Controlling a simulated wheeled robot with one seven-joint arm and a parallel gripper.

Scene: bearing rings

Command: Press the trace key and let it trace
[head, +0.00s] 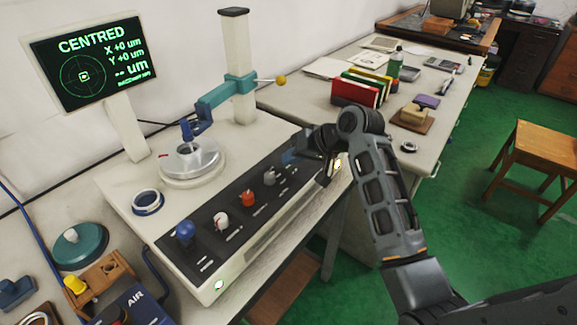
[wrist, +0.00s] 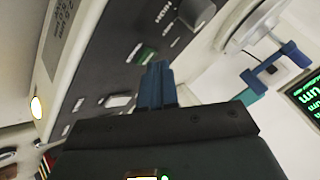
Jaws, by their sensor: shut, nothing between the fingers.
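My gripper (head: 291,157) is over the right end of the dark control panel (head: 210,226) in the head view. In the wrist view its blue fingers (wrist: 157,68) are shut with nothing between them, tips close to a small green key (wrist: 146,53). I cannot tell whether they touch it, and I cannot read its label. The screen (head: 95,62) reads CENTRED, X +0 um, Y +0 um, with dashes for the third value. A metal turntable (head: 192,170) stands below the teal probe arm (head: 213,98), a blue part at its middle.
A ring on a blue base (head: 147,203) stands left of the turntable.

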